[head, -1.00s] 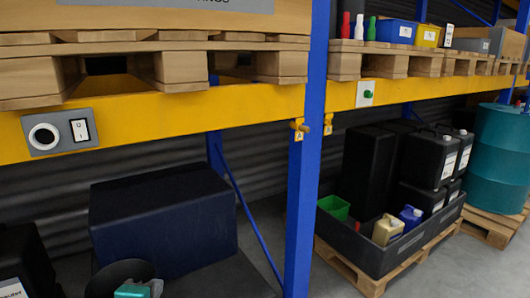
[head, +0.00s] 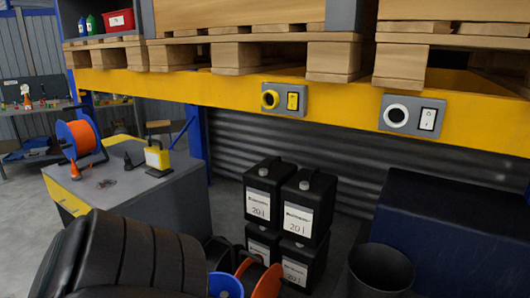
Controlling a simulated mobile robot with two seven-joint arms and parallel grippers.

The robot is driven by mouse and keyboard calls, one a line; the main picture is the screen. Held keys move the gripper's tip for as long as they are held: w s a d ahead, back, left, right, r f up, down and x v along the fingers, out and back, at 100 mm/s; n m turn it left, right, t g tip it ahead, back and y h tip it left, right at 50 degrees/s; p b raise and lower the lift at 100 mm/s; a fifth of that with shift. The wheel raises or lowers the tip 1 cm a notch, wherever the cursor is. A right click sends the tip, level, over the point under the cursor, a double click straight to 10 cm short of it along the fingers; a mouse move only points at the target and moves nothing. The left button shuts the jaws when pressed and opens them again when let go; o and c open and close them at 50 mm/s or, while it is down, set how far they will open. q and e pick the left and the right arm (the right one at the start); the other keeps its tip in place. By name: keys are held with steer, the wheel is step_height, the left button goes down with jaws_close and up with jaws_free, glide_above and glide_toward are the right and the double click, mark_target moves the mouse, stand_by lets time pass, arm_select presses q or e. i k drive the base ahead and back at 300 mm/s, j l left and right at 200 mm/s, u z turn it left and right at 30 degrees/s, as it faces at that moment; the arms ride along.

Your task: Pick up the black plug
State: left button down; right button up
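I cannot make out a black plug for certain. A small dark item (head: 134,159) lies on the grey workbench (head: 160,205) at the left, too small to identify. A socket with a white ring (head: 396,116) and a white switch is further right on the same beam. Neither of my grippers is in view.
Several black canisters (head: 297,206) stand on the floor under the beam. A dark bin (head: 380,268) and a dark blue box (head: 445,225) are at the right. A large black ribbed object (head: 125,255) fills the lower left. A yellow-fronted item (head: 157,157) stands on the bench.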

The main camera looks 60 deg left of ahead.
mark_target(127, 160)
steer(key=u, duration=3)
